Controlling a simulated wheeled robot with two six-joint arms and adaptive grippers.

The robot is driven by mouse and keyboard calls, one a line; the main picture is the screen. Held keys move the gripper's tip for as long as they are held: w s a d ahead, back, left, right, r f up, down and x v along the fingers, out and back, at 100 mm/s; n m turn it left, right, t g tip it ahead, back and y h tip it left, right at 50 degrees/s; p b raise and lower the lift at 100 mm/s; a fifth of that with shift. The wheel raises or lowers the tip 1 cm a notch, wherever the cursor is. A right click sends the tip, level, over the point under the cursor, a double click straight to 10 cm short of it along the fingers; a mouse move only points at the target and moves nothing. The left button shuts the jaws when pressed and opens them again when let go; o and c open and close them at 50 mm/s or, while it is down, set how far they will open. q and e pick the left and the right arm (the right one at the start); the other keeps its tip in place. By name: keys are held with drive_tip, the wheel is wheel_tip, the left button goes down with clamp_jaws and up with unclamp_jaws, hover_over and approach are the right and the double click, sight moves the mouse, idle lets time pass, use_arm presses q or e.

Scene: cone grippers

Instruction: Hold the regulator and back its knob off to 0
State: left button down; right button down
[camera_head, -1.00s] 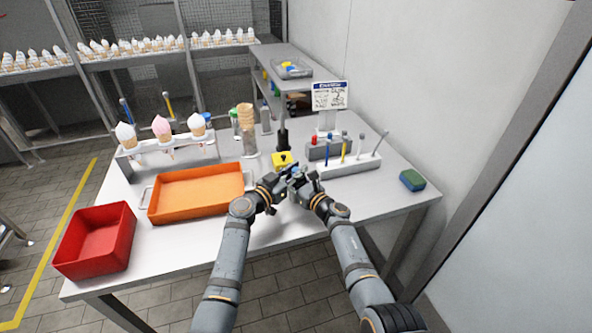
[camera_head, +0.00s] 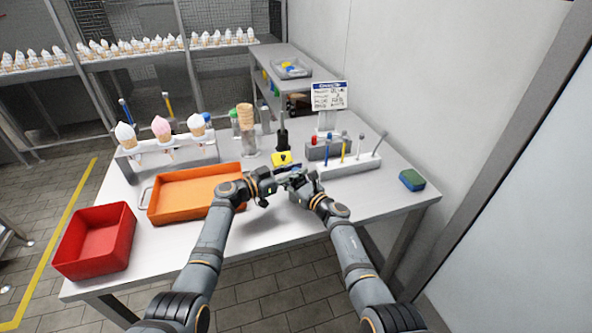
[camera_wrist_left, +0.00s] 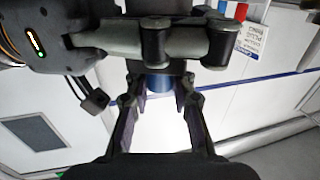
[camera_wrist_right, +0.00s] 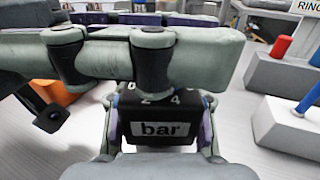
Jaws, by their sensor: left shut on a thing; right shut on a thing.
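The regulator is a black block (camera_wrist_right: 158,118) with a white "bar" label and scale marks reading 0, 2 and 4 in the right wrist view. My right gripper (camera_head: 293,183) is shut on it and holds it above the table. The regulator's blue knob (camera_wrist_left: 158,83) shows between the fingertips of my left gripper (camera_wrist_left: 160,88). My left gripper, also in the head view (camera_head: 277,181), is shut on the knob, close against the right gripper. A knob pointer does not show, and the regulator is mostly hidden in the head view.
An orange tray (camera_head: 153,217) and a red bin (camera_head: 124,238) are on the left. A green-blue sponge (camera_head: 412,180) lies right.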

sight(295, 169)
use_arm(q)
drive_tip(key=shift+f+m+g+h, duration=0.15)
drive_tip(key=shift+m+g+h, duration=0.35)
drive_tip(key=shift+m+g, duration=0.35)
drive_tip(key=shift+a+g, duration=0.15)
drive_tip(key=shift+g, duration=0.4)
drive_tip(key=c, duration=1.1)
unclamp_jaws()
drive_tip(key=shift+r, duration=0.2)
wheel_tip(295, 169, up, 10)
drive_tip(key=shift+f, duration=0.1)
